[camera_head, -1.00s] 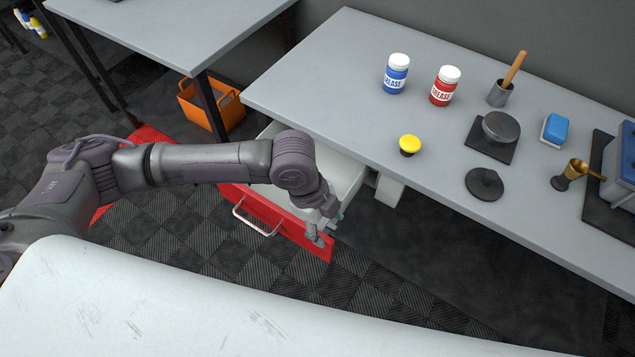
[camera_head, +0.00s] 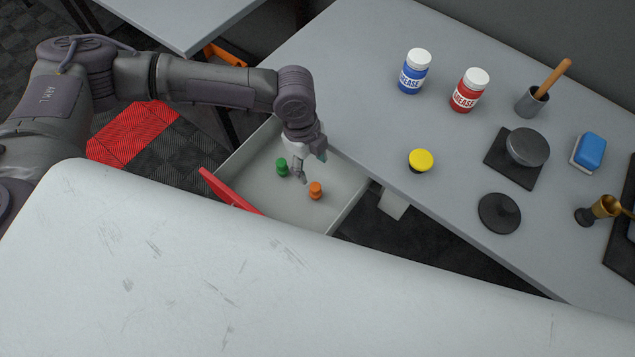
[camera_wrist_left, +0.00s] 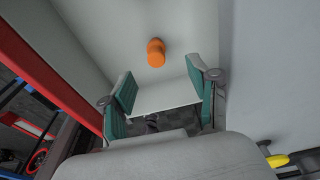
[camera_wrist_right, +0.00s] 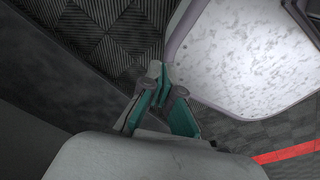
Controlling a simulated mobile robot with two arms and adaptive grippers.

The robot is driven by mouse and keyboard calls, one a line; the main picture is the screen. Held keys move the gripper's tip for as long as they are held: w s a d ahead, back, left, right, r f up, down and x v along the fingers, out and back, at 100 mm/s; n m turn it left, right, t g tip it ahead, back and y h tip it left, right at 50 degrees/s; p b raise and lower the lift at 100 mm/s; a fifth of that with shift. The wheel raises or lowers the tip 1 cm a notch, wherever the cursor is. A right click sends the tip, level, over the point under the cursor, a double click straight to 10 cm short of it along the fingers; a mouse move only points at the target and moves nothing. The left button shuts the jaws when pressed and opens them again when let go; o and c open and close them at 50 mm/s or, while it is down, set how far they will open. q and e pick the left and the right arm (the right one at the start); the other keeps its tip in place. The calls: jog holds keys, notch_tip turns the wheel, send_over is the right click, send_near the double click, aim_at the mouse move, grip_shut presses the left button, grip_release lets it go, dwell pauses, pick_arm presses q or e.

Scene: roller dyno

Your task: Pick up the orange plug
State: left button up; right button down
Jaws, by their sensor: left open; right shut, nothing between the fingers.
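The orange plug (camera_head: 316,190) stands in the open drawer (camera_head: 345,205), right of a green plug (camera_head: 282,167). The orange plug also shows in the left wrist view (camera_wrist_left: 156,52), beyond the fingertips and roughly between them. The green plug is not seen in the left wrist view. My right gripper (camera_wrist_right: 160,80) shows only in its own wrist view, shut and empty.
A grey worktable (camera_head: 360,120) overhangs the drawer's back right side. A yellow-topped plug (camera_head: 421,160), blue jar (camera_head: 414,72) and red jar (camera_head: 470,90) stand on it. The red drawer front (camera_head: 225,188) is at the left. A white surface (camera_head: 190,270) fills the foreground.

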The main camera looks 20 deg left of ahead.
aim_at(315, 186)
pick_arm(q)
jog(key=f, duration=0.4)
jog(key=shift+s+d+f, duration=0.3)
jog(key=shift+s+d, duration=0.05)
jog(key=shift+f, duration=0.4)
jog(key=shift+d+f, duration=0.1)
jog(key=shift+f, duration=0.1)
jog(key=f, duration=0.2)
jog(key=s+f+p, duration=0.1)
jog(key=f, duration=0.1)
jog(key=shift+d+f, duration=0.1)
jog(key=shift+d, duration=0.25)
jog(key=shift+f, duration=0.4)
jog(key=c, duration=1)
pick_arm(e)
jog(key=shift+s+a+r, duration=0.1)
jog(key=shift+s+r, duration=0.45)
jog(key=shift+s, duration=0.25)
